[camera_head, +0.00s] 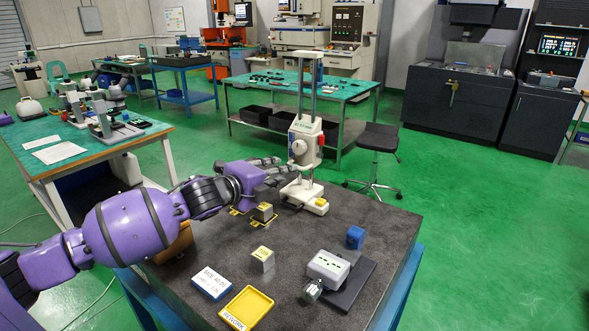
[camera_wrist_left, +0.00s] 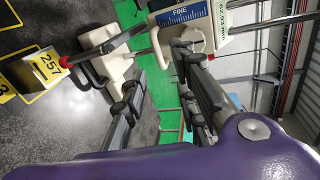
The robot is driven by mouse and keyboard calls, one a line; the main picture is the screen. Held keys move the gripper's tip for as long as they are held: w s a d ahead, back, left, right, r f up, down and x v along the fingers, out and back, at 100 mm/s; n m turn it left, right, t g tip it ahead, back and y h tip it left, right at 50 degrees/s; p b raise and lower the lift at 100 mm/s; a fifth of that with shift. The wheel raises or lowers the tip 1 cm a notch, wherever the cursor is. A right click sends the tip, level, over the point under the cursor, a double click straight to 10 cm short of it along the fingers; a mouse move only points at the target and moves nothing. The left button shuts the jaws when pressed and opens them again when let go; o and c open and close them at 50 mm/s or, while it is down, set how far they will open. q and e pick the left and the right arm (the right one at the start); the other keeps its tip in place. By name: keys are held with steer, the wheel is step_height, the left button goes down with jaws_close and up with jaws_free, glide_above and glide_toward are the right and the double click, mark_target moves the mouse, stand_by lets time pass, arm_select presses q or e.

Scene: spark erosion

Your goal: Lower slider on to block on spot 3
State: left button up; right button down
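The height gauge stands upright on the dark table, with its cream slider (camera_head: 306,142) partway up the twin posts and its pale base (camera_head: 303,194) below. The slider carries a blue FINE scale in the left wrist view (camera_wrist_left: 182,16). A thin arm with a red tip (camera_wrist_left: 64,62) shows close to a block marked 257 (camera_wrist_left: 44,66); contact is unclear. In the head view this block (camera_head: 264,211) sits on a yellow-marked spot (camera_head: 240,217); its number is hidden. My left gripper (camera_head: 277,166) is open beside the slider, fingers apart (camera_wrist_left: 160,95). My right gripper is out of view.
Another block (camera_head: 262,259) stands nearer the front. A labelled blue-edged plate (camera_head: 212,283), a yellow REWORK tray (camera_head: 247,307), a grey instrument (camera_head: 328,268) and a blue block (camera_head: 355,237) occupy the front. A stool (camera_head: 377,140) stands behind the table.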

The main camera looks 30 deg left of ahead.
mark_target(301, 143)
arm_select(q)
steer(key=w+d+f+n, duration=0.1)
steer(key=w+f, duration=0.1)
steer(key=w, duration=0.5)
steer(key=shift+w, duration=0.25)
jaws_close()
